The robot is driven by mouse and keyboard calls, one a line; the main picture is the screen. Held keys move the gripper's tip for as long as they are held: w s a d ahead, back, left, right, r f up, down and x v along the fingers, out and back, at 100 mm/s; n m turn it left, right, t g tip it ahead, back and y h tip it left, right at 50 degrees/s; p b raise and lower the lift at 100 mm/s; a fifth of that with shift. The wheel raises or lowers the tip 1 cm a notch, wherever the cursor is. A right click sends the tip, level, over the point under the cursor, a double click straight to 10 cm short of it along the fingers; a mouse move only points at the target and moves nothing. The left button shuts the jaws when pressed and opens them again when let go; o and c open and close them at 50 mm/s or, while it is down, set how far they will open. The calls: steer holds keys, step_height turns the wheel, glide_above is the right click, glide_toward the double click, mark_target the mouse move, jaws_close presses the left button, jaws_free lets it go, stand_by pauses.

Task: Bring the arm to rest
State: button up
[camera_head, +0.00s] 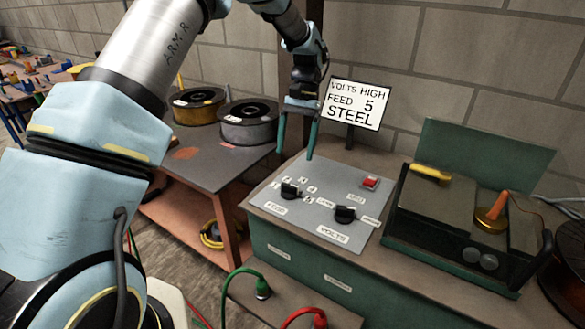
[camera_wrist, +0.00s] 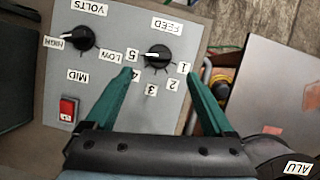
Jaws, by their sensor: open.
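My gripper (camera_head: 297,140) hangs above the grey control panel (camera_head: 285,232), open and empty, fingers pointing down. In the wrist view its two green fingers (camera_wrist: 160,78) are spread, with the FEED knob (camera_wrist: 160,62) just past their tips. The knobs look clear of the fingers. The FEED knob's white mark points toward 5. The VOLTS knob (camera_wrist: 84,38) has its white mark toward HIGH. Both black knobs also show in the head view, FEED (camera_head: 290,190) left and VOLTS (camera_head: 345,214) right. My arm reaches in from the left.
A sign (camera_head: 354,103) reading VOLTS HIGH, FEED 5, STEEL stands behind the panel. A red switch (camera_head: 370,183) sits on the panel. A green-framed machine with an open lid (camera_head: 480,160) stands right. Two wire spools (camera_head: 248,122) lie on the table at left. Green and red cables are in front.

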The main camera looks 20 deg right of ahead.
steer(key=shift+v, duration=0.9)
steer(key=w+a+r+n+h, duration=0.1)
steer(key=w+a+r+n, duration=0.1)
steer(key=a, duration=0.8)
steer(key=s+a+n+t+h, duration=0.1)
steer(key=s+a+n+t, duration=0.1)
steer(key=a, duration=1.1)
steer(key=s+a+n+t+h, duration=0.1)
steer(key=s+a+n, duration=0.3)
steer(key=a, duration=0.9)
steer(key=s+r+t, duration=0.1)
steer(key=s, duration=0.2)
steer(key=shift+s+t, duration=0.2)
steer(key=shift+t, duration=0.1)
